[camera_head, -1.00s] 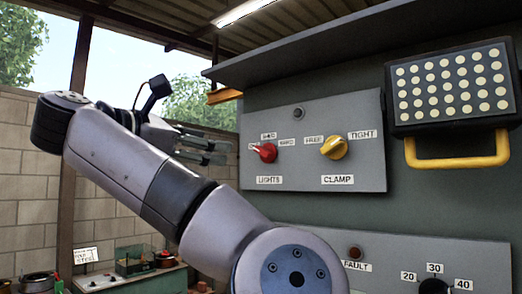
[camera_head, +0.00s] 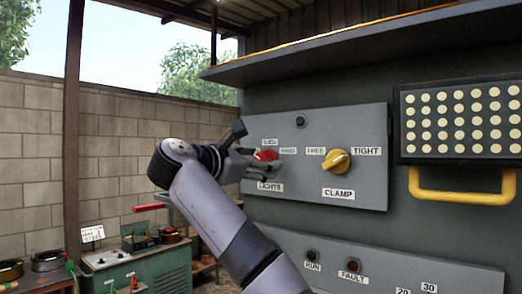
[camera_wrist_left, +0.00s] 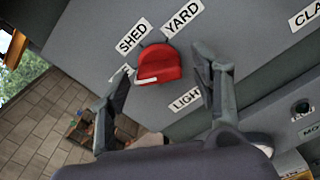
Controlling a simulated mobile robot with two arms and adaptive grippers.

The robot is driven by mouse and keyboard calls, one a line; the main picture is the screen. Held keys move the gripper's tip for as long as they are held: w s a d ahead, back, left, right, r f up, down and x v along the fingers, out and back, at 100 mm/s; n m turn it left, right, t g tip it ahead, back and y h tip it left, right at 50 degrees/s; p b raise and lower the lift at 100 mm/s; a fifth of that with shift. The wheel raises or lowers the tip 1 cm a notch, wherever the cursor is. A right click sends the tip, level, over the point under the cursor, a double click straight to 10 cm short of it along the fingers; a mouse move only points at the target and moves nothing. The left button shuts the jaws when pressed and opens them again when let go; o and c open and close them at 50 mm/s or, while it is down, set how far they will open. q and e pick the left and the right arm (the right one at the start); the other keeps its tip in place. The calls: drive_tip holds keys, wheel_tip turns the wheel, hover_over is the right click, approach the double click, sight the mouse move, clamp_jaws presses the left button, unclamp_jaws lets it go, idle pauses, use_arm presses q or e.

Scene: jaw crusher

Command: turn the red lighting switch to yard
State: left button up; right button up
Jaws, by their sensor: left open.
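The red lighting switch (camera_head: 264,155) is a round knob on a grey panel, above the LIGHTS label (camera_head: 270,187). My left gripper (camera_head: 258,162) is at the knob in the head view and partly covers it. In the left wrist view, the red switch (camera_wrist_left: 160,64) sits between and just beyond the open fingertips of my left gripper (camera_wrist_left: 165,72); I cannot tell whether they touch it. The SHED label (camera_wrist_left: 132,38) and YARD label (camera_wrist_left: 184,18) show by the knob. A white mark on the knob faces a third label, mostly hidden by a finger.
A yellow CLAMP knob (camera_head: 336,161) is right of the switch on the same panel (camera_head: 374,130). A yellow handle (camera_head: 462,197) sticks out below a dotted lamp panel (camera_head: 460,120). A shelf edge (camera_head: 330,50) overhangs above. A green bench unit (camera_head: 150,268) stands lower left.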

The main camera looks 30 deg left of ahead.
use_arm(q)
drive_tip(key=shift+w, duration=0.35)
drive_tip(key=c, duration=1.2)
drive_tip(key=shift+o, duration=0.2)
